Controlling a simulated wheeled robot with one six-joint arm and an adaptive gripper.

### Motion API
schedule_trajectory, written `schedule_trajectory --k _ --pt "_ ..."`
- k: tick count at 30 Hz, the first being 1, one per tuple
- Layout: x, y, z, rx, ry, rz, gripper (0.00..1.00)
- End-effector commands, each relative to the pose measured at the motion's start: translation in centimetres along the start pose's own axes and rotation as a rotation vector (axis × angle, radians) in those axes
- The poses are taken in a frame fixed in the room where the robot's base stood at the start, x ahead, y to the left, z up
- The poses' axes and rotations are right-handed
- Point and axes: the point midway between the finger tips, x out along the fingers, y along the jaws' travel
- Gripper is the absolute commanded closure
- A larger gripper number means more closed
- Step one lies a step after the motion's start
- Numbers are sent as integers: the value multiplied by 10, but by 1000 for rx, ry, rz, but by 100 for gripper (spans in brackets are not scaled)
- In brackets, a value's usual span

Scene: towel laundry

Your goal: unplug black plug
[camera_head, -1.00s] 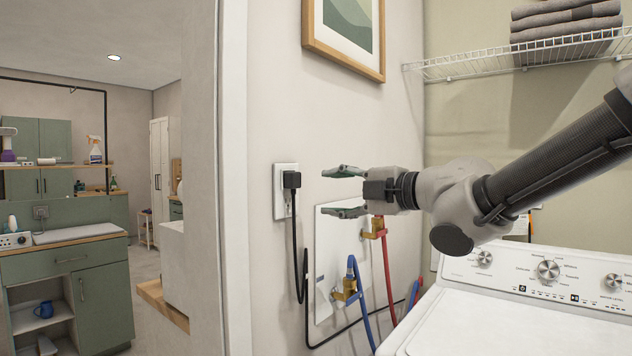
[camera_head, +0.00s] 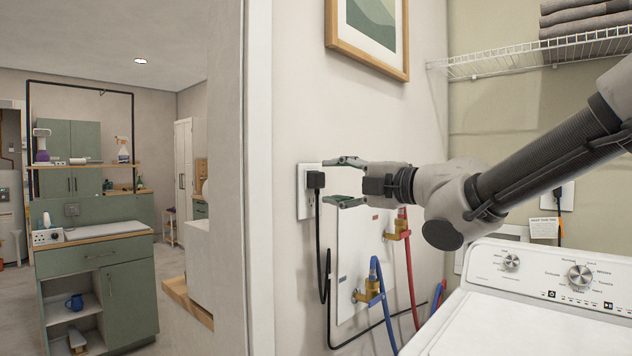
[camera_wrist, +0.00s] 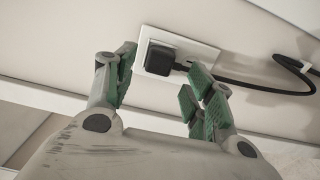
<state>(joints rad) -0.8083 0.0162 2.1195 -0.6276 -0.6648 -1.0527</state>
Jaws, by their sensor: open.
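The black plug (camera_head: 316,180) sits in the white wall outlet (camera_head: 304,205), and its black cord hangs down from it. In the wrist view the plug (camera_wrist: 160,58) lies ahead of my fingertips, between their lines, with the outlet plate (camera_wrist: 200,50) around it. My gripper (camera_head: 343,180) is open, its fingers pointing left at the plug, one above and one below its level. In the wrist view the open gripper (camera_wrist: 157,80) has green-padded fingers on both sides of the plug. I cannot tell whether a finger touches it.
A washing machine (camera_head: 545,300) stands at the lower right. Blue (camera_head: 382,300) and red (camera_head: 410,270) hoses run from wall valves below my gripper. A framed picture (camera_head: 333,30) hangs above, and a wire shelf (camera_head: 500,60) is at upper right. A door frame (camera_head: 257,180) is left of the outlet.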

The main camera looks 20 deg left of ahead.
Motion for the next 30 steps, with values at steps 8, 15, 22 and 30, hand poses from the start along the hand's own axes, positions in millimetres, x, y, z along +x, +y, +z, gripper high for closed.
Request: schedule_trajectory --k 8,15,22,30 --pt "34 0 0 0 0 0 46" --pt "44 0 0 1 -1 0 46" --pt "45 0 0 1 -1 0 46" --pt "45 0 0 1 -1 0 46"
